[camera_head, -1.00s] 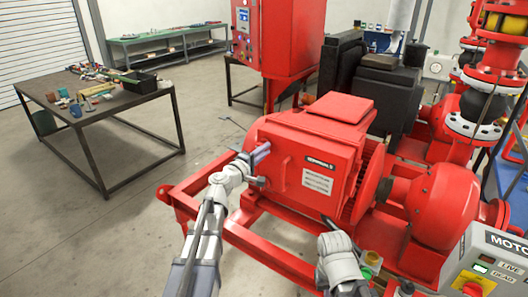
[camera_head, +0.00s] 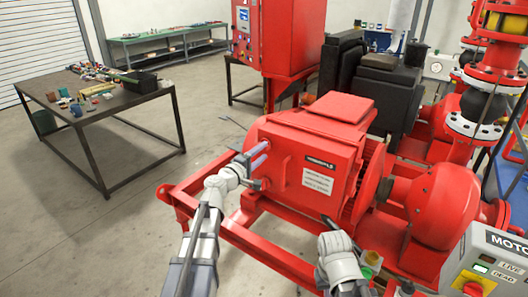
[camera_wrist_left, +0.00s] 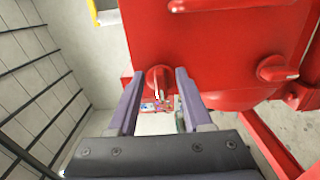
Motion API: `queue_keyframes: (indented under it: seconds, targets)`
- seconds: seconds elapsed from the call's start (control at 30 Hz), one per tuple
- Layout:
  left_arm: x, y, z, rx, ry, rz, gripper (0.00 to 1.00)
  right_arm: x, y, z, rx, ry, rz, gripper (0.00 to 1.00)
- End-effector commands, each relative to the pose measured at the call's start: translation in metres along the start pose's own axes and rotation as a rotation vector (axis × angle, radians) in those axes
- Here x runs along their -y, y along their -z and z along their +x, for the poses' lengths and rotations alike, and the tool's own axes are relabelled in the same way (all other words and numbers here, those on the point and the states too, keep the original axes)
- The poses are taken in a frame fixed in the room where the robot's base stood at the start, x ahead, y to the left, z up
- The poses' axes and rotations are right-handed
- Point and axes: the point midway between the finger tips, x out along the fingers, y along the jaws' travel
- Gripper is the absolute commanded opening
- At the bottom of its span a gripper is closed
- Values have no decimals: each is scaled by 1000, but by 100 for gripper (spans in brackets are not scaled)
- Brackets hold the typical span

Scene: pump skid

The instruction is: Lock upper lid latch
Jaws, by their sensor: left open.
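The red pump casing (camera_head: 325,155) has a flat lid block on top and a nameplate on its front. My left gripper (camera_head: 264,153) is at the left end of this casing, with its fingers apart. In the left wrist view a round red knob with a pale mark, apparently the latch (camera_wrist_left: 157,80), shows between the two open fingertips (camera_wrist_left: 158,72). I cannot tell whether the fingers touch it. My right arm's end (camera_head: 338,262) is low in front of the casing; its fingers cannot be made out.
A red base frame (camera_head: 265,258) runs around the pump. A motor control box (camera_head: 490,262) stands at the lower right. A dark workbench (camera_head: 95,118) with several small items is at the left, with free floor between it and the skid.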

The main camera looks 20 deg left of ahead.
Motion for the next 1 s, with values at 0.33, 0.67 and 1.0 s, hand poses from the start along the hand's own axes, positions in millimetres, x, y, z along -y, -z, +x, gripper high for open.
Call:
queue_keyframes:
  seconds: [0.33, 0.67, 1.0]
  targets:
    - [0, -1, -56, -1, 0, 1, 50, 0, 0, 0, 0, 0, 0, 0]
    - [0, 0, -59, 0, 0, 1, 50, 0, 0, 0, 0, 0, 0, 0]
    - [20, -57, -50, 143, 86, 109, 50, 0, 0, 0, 0, 0, 0, 0]
